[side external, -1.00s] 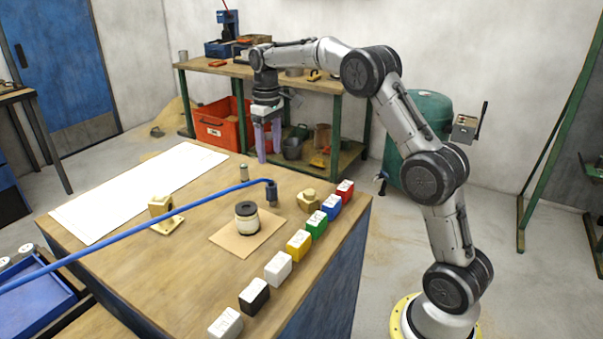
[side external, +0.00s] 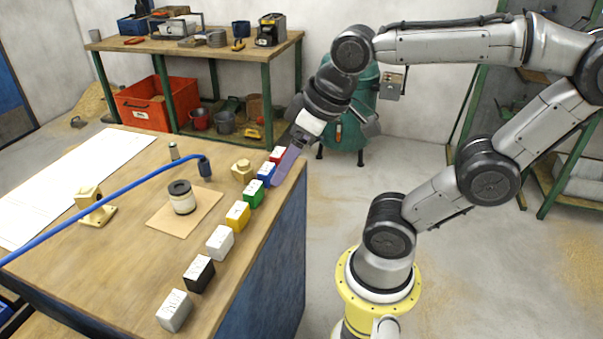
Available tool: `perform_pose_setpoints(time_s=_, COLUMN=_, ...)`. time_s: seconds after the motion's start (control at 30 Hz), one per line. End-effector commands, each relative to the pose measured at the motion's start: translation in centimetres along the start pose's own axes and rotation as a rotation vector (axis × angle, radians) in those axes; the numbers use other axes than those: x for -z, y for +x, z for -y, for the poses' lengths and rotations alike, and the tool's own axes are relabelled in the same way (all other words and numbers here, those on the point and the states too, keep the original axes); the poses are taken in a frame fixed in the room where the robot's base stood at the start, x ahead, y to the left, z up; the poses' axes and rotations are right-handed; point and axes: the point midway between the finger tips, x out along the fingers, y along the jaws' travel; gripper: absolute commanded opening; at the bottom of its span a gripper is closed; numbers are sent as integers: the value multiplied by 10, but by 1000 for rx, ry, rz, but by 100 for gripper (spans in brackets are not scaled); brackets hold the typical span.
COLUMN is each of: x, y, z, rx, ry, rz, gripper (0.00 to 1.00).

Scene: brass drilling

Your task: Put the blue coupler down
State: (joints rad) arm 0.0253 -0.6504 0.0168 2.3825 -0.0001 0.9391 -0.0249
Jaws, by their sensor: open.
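A blue block (side external: 266,173), which I take to be the blue coupler, sits on the wooden table in a row of coloured blocks, between the red block (side external: 277,155) and the green block (side external: 253,193). My gripper (side external: 276,182) is open and tilted, with its purple fingers reaching down to the right side of the blue block. The fingers overlap the block's right edge in the picture. I cannot tell whether they touch it or lie around it. No held thing shows.
Yellow (side external: 237,215), white (side external: 219,242), black (side external: 199,273) and grey (side external: 174,310) blocks continue the row near the table's right edge. A blue hose (side external: 110,197) arches over the table. White paper (side external: 60,185) covers the left.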

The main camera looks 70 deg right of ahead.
Motion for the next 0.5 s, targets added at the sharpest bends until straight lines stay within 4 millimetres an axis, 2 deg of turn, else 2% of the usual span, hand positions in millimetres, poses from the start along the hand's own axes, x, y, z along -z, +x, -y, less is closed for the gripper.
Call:
perform_pose_setpoints(time_s=0.03, x=-13, y=1, z=2, rx=5, ry=-2, rz=-18, gripper=70)
perform_pose_setpoints(time_s=0.1, x=-23, y=4, z=4, rx=8, ry=0, rz=-31, gripper=70)
perform_pose_setpoints(time_s=0.13, x=-26, y=5, z=4, rx=9, ry=1, rz=-34, gripper=75)
perform_pose_setpoints(time_s=0.5, x=-32, y=7, z=5, rx=11, ry=3, rz=-39, gripper=75)
